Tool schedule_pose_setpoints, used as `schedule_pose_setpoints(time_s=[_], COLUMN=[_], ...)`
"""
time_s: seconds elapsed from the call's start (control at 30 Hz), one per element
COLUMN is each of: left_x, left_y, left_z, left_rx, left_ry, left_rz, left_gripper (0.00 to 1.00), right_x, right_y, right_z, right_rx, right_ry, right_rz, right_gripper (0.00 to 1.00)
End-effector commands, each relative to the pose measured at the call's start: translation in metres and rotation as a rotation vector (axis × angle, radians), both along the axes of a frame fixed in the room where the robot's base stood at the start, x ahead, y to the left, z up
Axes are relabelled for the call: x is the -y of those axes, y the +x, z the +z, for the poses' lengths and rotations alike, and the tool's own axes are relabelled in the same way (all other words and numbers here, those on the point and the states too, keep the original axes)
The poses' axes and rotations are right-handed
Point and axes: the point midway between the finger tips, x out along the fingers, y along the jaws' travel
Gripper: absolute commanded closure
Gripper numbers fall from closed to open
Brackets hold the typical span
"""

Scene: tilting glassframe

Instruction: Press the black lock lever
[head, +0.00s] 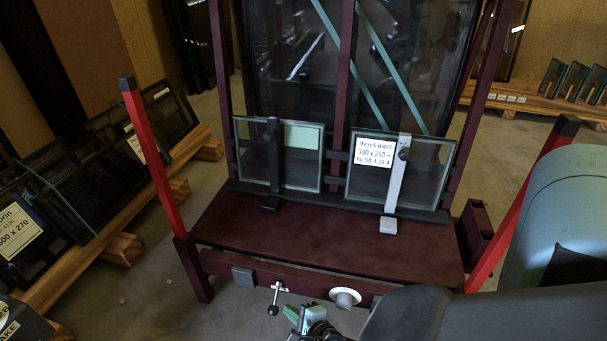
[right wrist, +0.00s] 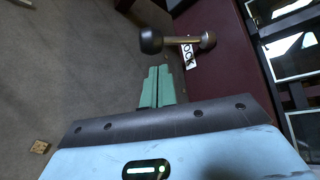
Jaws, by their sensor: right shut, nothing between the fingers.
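The black lock lever (head: 275,297) is a metal rod with a dark ball knob on the front rail of the maroon glass frame (head: 330,238). In the right wrist view the lever (right wrist: 180,40) lies across the picture, its knob (right wrist: 151,40) at the left end. A white plate with dark lettering, partly hidden, sits behind it. My right gripper (head: 292,313) has its green fingers together and empty, just right of the knob in the head view. In the right wrist view its fingertips (right wrist: 159,69) are just below the lever and look apart from it. My left gripper is out of view.
A round white knob (head: 345,297) sits on the rail right of the lever. Two glass panes (head: 303,170) (head: 425,170) stand clamped on the frame. Red posts (head: 152,155) (head: 520,215) rise at both sides. Open floor (head: 130,300) lies front left.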

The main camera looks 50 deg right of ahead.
Motion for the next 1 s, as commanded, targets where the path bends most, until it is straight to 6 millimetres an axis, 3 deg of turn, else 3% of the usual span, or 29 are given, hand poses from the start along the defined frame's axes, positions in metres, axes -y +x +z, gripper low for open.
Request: schedule_pose_setpoints(time_s=[0.4, 1.0], left_x=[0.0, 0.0], left_y=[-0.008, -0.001], left_z=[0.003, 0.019], left_rx=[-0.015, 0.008], left_ry=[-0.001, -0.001], left_rz=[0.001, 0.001], left_gripper=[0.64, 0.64], right_x=[-0.006, -0.009], right_y=[0.004, 0.003], right_z=[0.002, 0.009], right_rx=[-0.001, -0.032], right_ry=[-0.001, 0.073], right_rz=[0.0, 0.001], right_gripper=[1.0, 1.0])
